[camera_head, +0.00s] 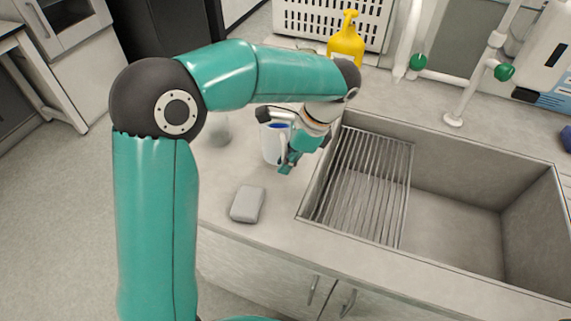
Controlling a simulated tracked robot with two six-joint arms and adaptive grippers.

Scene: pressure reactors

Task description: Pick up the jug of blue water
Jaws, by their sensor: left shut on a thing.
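A white jug with blue water (271,148) stands upright on the grey counter, just left of the sink. Some blue shows at its top. My left arm comes in from the left, arches over the counter and reaches down to the jug. My left gripper (287,160) is at the jug's right side, shut on it, with its fingers partly covering the jug. I cannot tell whether the jug's base touches the counter. My right gripper is not in view.
A sink (460,205) with a metal drying rack (365,185) lies right of the jug. A grey block (247,204) lies near the counter's front edge. A clear glass vessel (218,131) stands left of the jug. A yellow bottle (346,44) and a white crate (335,22) stand behind.

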